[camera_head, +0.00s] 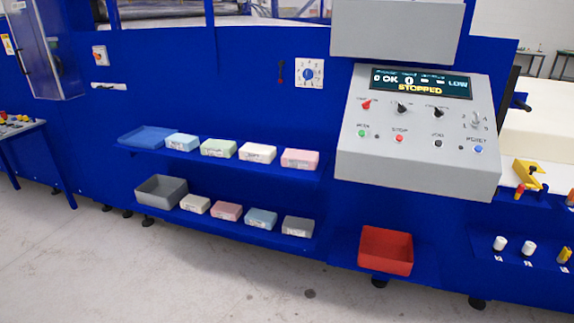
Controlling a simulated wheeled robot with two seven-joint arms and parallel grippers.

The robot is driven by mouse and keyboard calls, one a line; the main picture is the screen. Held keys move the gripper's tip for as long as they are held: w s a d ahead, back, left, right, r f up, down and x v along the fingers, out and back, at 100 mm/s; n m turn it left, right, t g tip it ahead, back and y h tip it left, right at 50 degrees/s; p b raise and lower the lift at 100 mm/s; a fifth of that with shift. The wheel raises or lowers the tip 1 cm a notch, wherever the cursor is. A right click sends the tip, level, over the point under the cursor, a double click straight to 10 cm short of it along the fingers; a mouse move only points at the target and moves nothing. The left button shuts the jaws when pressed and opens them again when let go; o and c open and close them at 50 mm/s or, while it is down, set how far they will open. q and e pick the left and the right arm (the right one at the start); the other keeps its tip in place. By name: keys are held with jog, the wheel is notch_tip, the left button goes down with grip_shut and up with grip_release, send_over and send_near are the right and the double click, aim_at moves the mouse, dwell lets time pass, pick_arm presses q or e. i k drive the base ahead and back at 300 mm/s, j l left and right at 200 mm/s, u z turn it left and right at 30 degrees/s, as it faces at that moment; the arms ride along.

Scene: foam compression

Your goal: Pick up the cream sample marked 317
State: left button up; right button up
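Foam samples stand in two rows on blue shelves, each with a small label too small to read. A cream sample (258,152) stands on the upper shelf between a green and a pink one. Another cream sample (195,205) stands on the lower shelf, between the grey bin and a pink sample. I cannot tell which of them is marked 317. Neither of my grippers is in view.
The upper shelf also holds a blue tray (151,136); the lower shelf (246,235) also holds a grey bin (160,195). A red bin (385,251) sits lower right, below a control panel (415,130) reading STOPPED. The floor in front is clear.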

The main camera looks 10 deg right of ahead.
aim_at(252, 152)
jog(key=i+j+z, duration=0.1)
jog(key=i, duration=0.35)
jog(key=i+j+z, duration=0.1)
jog(key=i+j, duration=0.2)
jog(key=i, duration=0.15)
jog(key=i+j, duration=0.2)
jog(key=i, duration=0.25)
jog(key=z, duration=0.05)
